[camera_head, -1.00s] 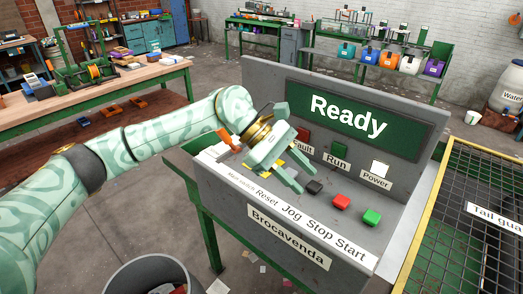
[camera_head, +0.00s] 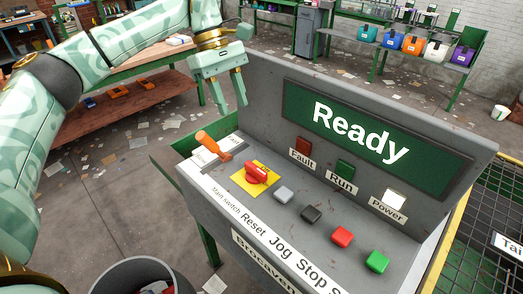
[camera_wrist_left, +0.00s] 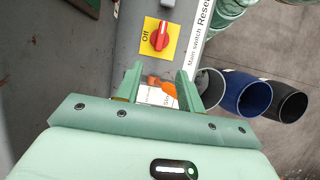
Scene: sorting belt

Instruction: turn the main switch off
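The main switch is a red rotary knob (camera_head: 257,173) on a yellow plate (camera_head: 240,181) at the left of the grey console's sloping top. The knob also shows in the left wrist view (camera_wrist_left: 160,38), beyond the fingers. There its grip runs roughly up and down the picture, with the word "Off" on the plate to its left. My left gripper (camera_head: 231,107) is open and empty, raised above and behind the console's left end, apart from the knob. Its two fingers also show spread in the left wrist view (camera_wrist_left: 170,80). My right gripper is not in view.
An orange-handled lever (camera_head: 206,139) stands close left of the switch. Grey, black, red (camera_head: 342,237) and green (camera_head: 377,261) buttons sit to its right. The display (camera_head: 365,135) reads "Ready", and the Power lamp (camera_head: 394,199) looks white. Open round bins (camera_wrist_left: 246,93) stand beside the console.

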